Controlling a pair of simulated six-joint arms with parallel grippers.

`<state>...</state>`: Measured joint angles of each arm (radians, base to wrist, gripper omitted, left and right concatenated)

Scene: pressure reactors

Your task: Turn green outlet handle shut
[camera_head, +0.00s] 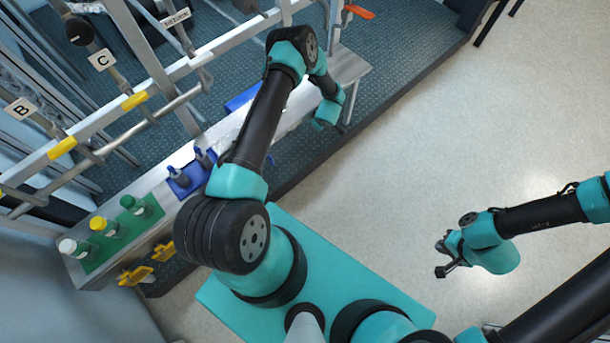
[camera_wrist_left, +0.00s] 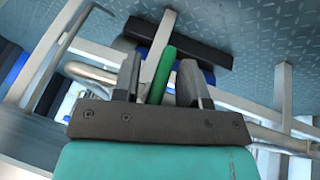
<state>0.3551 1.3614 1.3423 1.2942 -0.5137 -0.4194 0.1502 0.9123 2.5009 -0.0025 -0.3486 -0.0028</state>
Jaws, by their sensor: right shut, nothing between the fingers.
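The green handle (camera_wrist_left: 161,74) shows in the left wrist view as a narrow upright bar. My left gripper (camera_wrist_left: 160,82) has its two dark fingers apart, one on each side of the handle, with a gap on both sides. In the head view my left wrist end (camera_head: 327,113) is beside the bench, and its fingers are mostly hidden. I cannot make out the green handle in the head view. My right gripper (camera_head: 442,260) is shut and empty over the bare floor at the right.
Yellow handles (camera_head: 135,100) and a red-orange handle (camera_head: 358,12) sit on the metal pipe frame. Bottles (camera_head: 105,226) stand in a green holder (camera_head: 150,212) on the bench at lower left. A blue holder (camera_head: 187,186) is nearby. The floor (camera_head: 440,150) at right is clear.

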